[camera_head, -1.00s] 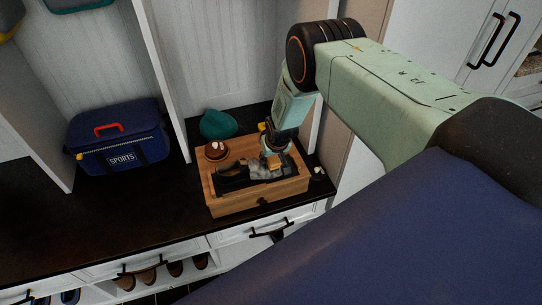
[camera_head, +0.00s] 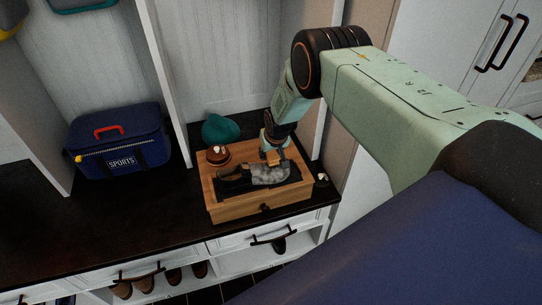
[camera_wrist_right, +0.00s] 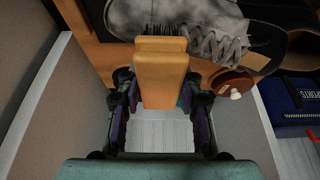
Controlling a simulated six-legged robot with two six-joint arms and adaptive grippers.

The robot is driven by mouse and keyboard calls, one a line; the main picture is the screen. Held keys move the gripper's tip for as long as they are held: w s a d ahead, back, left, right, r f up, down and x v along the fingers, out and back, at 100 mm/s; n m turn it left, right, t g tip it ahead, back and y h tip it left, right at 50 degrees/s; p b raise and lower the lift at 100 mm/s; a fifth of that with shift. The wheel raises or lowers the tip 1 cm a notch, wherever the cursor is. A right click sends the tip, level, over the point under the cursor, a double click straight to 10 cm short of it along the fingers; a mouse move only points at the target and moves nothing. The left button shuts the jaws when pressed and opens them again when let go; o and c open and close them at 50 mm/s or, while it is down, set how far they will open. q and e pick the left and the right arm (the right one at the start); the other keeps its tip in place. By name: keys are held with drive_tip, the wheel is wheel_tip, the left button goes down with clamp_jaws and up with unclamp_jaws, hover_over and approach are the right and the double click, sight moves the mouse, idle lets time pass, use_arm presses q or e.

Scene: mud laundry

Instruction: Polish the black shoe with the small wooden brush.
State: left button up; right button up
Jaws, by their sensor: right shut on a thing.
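The shoe (camera_head: 268,174) lies on a dark pad on top of a wooden box (camera_head: 262,211). Its upper looks grey and dusty, with a darker heel end at the left; its laces show in the right wrist view (camera_wrist_right: 212,42). My right gripper (camera_head: 275,145) is shut on the small wooden brush (camera_wrist_right: 160,78), at the far side of the shoe. The brush's dark bristles point toward the shoe's side; I cannot tell whether they touch it. The brush also shows as a small tan block in the head view (camera_head: 272,157). My left gripper is not in view.
A round brown tin (camera_head: 218,158) with a white piece sits at the box's back left corner. A teal cap (camera_head: 220,129) lies behind it. A blue sports bag (camera_head: 119,145) stands left on the dark counter (camera_head: 110,215). A white divider stands right of the box.

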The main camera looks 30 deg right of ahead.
sight(274, 159)
drive_tip(key=shift+s+a+r+p, duration=0.1)
drive_tip(key=shift+s+a+p, duration=0.15)
drive_tip(key=shift+s+p, duration=0.8)
drive_tip(key=shift+s+a+p, duration=0.2)
drive_tip(key=shift+s+p, duration=0.5)
drive_tip(key=shift+s, duration=0.05)
drive_tip(key=shift+w, duration=0.1)
drive_tip(key=b, duration=0.1)
drive_tip(key=w, duration=0.1)
drive_tip(key=w+b, duration=0.1)
drive_tip(key=shift+w+d+f+b, duration=0.15)
drive_tip(key=shift+d+f+b, duration=0.1)
drive_tip(key=shift+d+b, duration=0.1)
drive_tip(key=shift+w+d+r+b, duration=0.1)
drive_tip(key=shift+w+r+b, duration=0.05)
drive_tip(key=shift+w+b, duration=0.45)
drive_tip(key=shift+s, duration=0.1)
